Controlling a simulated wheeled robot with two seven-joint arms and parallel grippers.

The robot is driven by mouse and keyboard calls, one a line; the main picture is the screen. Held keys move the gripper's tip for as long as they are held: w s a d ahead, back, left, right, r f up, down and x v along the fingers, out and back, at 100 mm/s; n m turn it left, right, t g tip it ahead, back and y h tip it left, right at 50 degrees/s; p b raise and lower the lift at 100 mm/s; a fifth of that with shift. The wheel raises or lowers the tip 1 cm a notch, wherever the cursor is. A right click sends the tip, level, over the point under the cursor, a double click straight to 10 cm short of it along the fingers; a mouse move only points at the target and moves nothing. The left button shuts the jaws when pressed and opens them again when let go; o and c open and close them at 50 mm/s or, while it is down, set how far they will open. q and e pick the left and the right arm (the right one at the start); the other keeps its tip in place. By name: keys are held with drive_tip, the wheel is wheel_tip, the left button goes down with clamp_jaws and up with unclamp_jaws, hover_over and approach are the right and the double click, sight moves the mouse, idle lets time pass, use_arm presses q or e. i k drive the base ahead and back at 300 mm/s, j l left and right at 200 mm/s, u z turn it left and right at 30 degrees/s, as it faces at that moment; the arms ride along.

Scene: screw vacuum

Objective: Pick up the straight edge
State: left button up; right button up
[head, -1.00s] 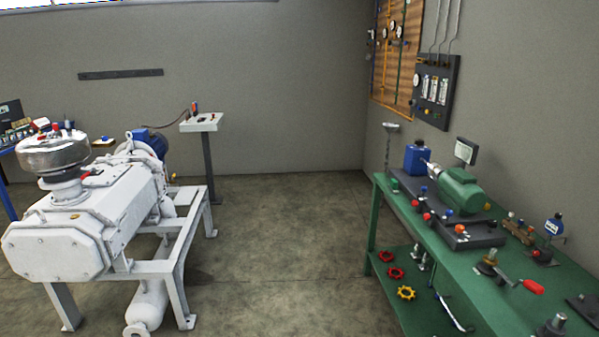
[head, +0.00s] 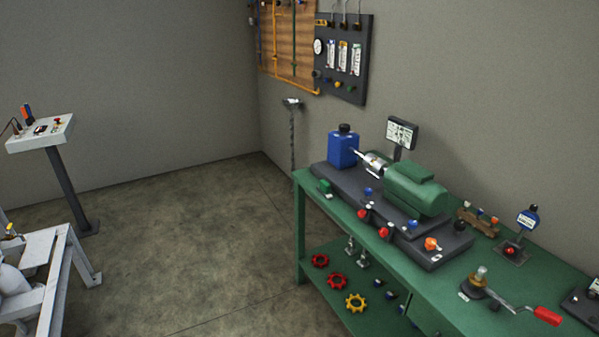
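I cannot make out a straight edge in the head view. A tool with a red handle (head: 547,316) lies near the bench's front right. Neither of my grippers is in view.
Red and yellow handwheels (head: 356,302) lie on the bench's lower shelf. A grey pedestal (head: 66,180) and part of a white frame (head: 62,255) stand at the left. The floor (head: 195,240) between them and the bench is clear.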

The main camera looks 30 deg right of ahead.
sight(324, 188)
drive_tip(key=i+z, duration=0.2)
drive_tip(key=i, duration=0.65)
drive_tip(key=i+j+z, duration=0.2)
drive_tip(key=i, duration=0.6)
